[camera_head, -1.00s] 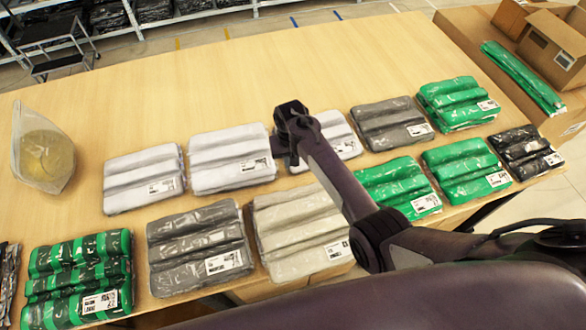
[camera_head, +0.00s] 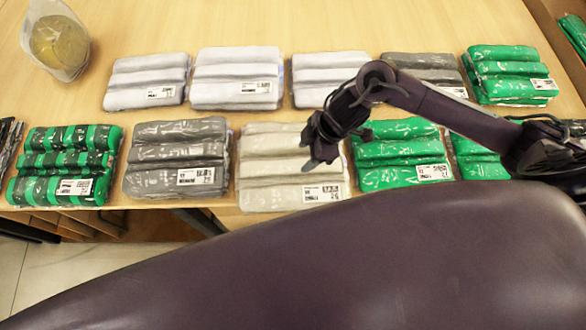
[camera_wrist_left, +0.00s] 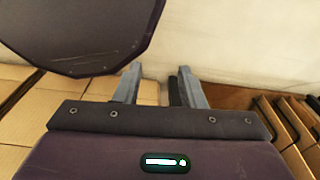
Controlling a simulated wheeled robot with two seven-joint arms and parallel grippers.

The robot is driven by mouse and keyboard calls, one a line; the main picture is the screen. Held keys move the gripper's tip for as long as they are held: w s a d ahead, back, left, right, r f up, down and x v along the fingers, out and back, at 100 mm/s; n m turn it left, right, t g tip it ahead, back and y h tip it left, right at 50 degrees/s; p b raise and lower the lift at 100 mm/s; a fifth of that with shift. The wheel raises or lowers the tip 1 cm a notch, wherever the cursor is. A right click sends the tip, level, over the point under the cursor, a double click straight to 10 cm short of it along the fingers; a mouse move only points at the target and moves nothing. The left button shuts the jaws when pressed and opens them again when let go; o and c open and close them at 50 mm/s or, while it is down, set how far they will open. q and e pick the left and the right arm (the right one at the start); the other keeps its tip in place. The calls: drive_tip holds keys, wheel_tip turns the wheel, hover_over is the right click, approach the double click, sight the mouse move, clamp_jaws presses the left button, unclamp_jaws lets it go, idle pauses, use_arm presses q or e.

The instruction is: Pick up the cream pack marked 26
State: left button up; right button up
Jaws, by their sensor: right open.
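The cream pack (camera_head: 268,158) lies in the front row on the table in the head view, between a grey pack and a green pack. Its white label (camera_head: 322,193) is at its lower right; the number is too small to read. My right gripper (camera_head: 311,163) is over the right part of the cream pack, hiding some of it. It is open and empty; whether it touches the pack I cannot tell. My left gripper (camera_wrist_left: 158,88) shows only in the left wrist view, with its two fingers apart and nothing between them.
A dark grey pack (camera_head: 175,155) lies left of the cream one, a green pack (camera_head: 395,160) right. White packs (camera_head: 237,75) and others form the back row. A clear bag (camera_head: 57,40) stands back left. Cardboard (camera_wrist_left: 55,110) lies near my left gripper.

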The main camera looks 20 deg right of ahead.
sight(292, 165)
drive_tip(key=a+f, duration=0.1)
drive_tip(key=a+f+p, duration=0.1)
drive_tip(key=shift+w+f, duration=0.3)
drive_tip(key=shift+w, duration=0.05)
drive_tip(key=x, duration=0.3)
drive_tip(key=shift+f, duration=0.15)
drive_tip(key=shift+a+f, duration=0.1)
drive_tip(key=shift+f, duration=0.1)
drive_tip(key=c, duration=0.9)
use_arm(q)
drive_tip(key=shift+w+r, duration=0.65)
drive_tip(key=shift+r, duration=0.15)
use_arm(e)
drive_tip(key=shift+w, duration=0.1)
drive_tip(key=shift+c, duration=0.5)
drive_tip(key=shift+r, duration=0.15)
